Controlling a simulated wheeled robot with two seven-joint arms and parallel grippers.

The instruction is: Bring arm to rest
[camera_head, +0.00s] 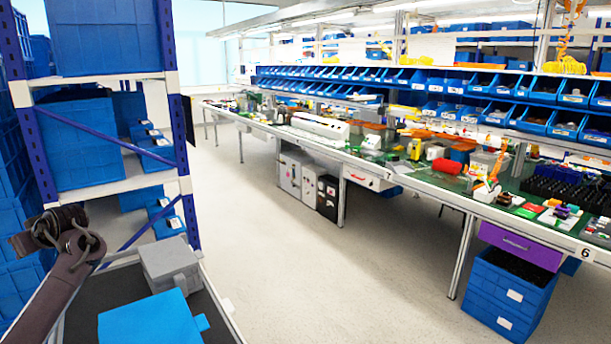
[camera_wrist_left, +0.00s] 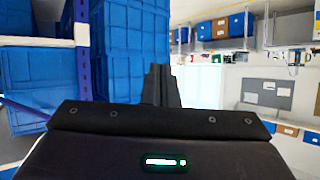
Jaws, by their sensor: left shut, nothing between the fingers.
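My left arm rises from the lower left corner of the head view, with its wrist end beside the blue bins of the shelf. In the left wrist view my left gripper (camera_wrist_left: 160,72) has its dark fingers together, with nothing between them. It points toward blue bins and open room and touches nothing that I can see. My right gripper is not in view. A grey box (camera_head: 168,262) and a blue box (camera_head: 150,322) sit on a dark-topped surface (camera_head: 115,288) to the right of the arm. I cannot make out a rotary switch on them.
A shelf (camera_head: 115,185) with blue bins (camera_head: 80,145) stands close on the left. A long, cluttered workbench (camera_head: 400,180) runs along the right, with a blue crate (camera_head: 505,295) below. The floor (camera_head: 300,255) between is clear.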

